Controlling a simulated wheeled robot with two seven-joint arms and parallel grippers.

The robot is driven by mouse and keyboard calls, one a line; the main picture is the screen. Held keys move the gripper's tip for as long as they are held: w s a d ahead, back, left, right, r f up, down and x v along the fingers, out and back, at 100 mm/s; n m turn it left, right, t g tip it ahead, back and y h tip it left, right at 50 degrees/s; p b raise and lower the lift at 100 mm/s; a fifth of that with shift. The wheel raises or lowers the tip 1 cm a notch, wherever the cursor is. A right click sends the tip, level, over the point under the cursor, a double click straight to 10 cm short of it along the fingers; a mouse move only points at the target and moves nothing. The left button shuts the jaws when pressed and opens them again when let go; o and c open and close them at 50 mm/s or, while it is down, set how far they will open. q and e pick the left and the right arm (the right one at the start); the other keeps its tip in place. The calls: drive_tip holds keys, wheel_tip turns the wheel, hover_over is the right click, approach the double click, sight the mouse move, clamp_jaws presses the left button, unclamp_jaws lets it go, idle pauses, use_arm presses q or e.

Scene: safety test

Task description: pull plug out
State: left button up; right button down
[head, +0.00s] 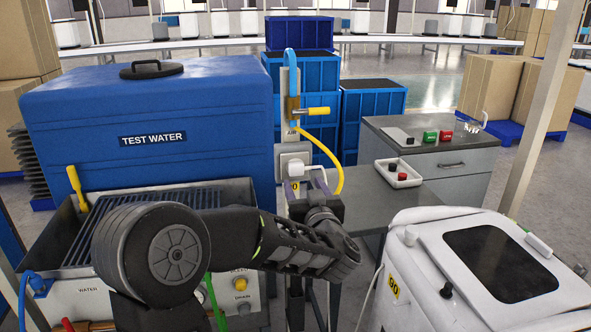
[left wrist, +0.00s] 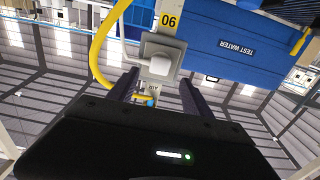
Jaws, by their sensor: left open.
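A white plug (head: 296,168) sits in a socket on a pale upright post beside the blue tank. In the left wrist view the plug (left wrist: 159,65) stands out from its square socket plate (left wrist: 166,49), below a yellow "06" label. My left gripper (head: 308,184) is in front of the socket, partly hidden by its own wrist in the head view. In the left wrist view its two dark fingers (left wrist: 157,85) are open, one on each side of the plug. Contact with the plug cannot be told. My right gripper is not in view.
A blue "TEST WATER" tank (head: 150,125) stands behind my left arm. A blue and yellow hose with a yellow valve (head: 318,111) runs close beside the socket. A grey table (head: 385,195) and a white machine (head: 470,270) are at right.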

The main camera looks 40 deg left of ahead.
sight(297, 172)
use_arm(q)
drive_tip(key=shift+x, duration=3.7)
clamp_jaws()
drive_tip(key=shift+s+d, duration=0.15)
drive_tip(key=shift+v, duration=2.8)
